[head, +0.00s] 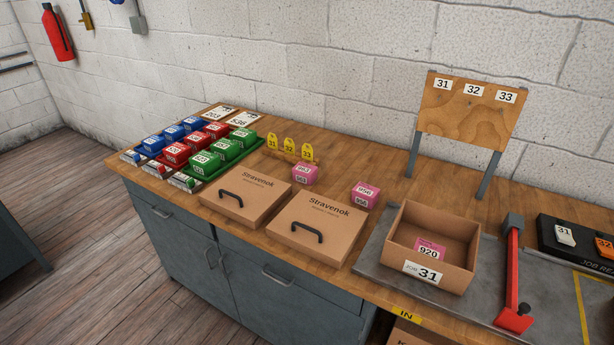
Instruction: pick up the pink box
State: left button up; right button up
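One pink box (305,174) with a white number label stands on the wooden bench behind the two Stravenok cartons. A second pink box (365,195) stands to its right, left of the open cardboard box. A third pink piece (430,247), labelled 929, lies inside the open cardboard box (423,273) marked JOB 31. Neither of my grippers shows in the head view.
Two closed cartons with black handles, left (245,196) and right (318,226), fill the bench front. Blue, red and green boxes (207,162) stand in rows at left. A red-armed tool (513,270) and a signboard (470,110) stand at right.

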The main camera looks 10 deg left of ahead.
aim_at(306, 174)
jog(key=i+j+u, duration=0.15)
jog(key=j+u, duration=0.25)
jog(key=i+j+u, duration=0.2)
jog(key=u, duration=0.2)
